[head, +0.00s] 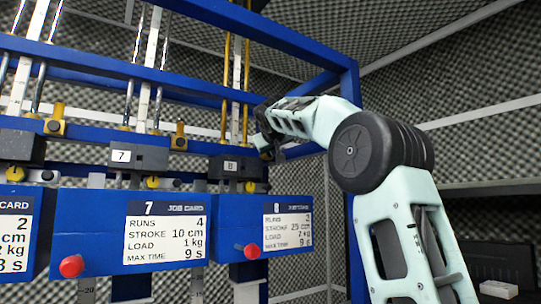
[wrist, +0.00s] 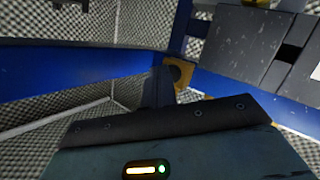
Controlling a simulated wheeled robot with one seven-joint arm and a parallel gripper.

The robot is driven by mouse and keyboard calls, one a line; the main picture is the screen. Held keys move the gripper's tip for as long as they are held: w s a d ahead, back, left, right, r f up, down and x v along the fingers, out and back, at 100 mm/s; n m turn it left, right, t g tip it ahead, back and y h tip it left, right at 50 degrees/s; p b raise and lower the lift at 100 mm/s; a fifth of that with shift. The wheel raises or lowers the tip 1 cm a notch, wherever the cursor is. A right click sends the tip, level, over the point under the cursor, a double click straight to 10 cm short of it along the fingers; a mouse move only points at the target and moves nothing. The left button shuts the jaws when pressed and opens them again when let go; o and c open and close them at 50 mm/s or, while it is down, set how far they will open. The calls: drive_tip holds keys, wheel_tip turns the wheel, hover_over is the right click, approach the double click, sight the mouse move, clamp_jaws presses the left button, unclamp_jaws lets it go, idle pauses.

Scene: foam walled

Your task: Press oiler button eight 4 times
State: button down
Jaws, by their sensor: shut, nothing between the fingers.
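Station eight carries a dark block labelled 8 (head: 230,166) and a job card (head: 287,228) reading runs 2. A yellow oiler block with a dark round button (wrist: 179,73) shows in the wrist view, right beside my fingertips. In the head view my gripper mostly hides this block. My gripper (head: 264,143) is shut and empty, at the upper right of the block labelled 8. In the wrist view its fingers (wrist: 158,84) overlap the left edge of the yellow block; I cannot tell whether they touch the button.
Station seven has its own yellow oiler block (head: 179,137), label block (head: 137,157) and job card (head: 166,231). Red buttons (head: 71,266) (head: 252,251) stick out from the blue panels. A blue frame post (head: 352,160) stands right of station eight, close to my arm. Vertical rods stand above.

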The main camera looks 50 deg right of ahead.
drive_tip(key=shift+s+a+b, duration=0.15)
drive_tip(key=shift+s+b, duration=0.15)
drive_tip(key=shift+s, duration=0.35)
drive_tip(key=s+b, duration=0.1)
drive_tip(key=s, duration=0.1)
drive_tip(key=s+a+b, duration=0.1)
drive_tip(key=s, duration=0.2)
drive_tip(key=shift+w, duration=0.15)
idle(2.5)
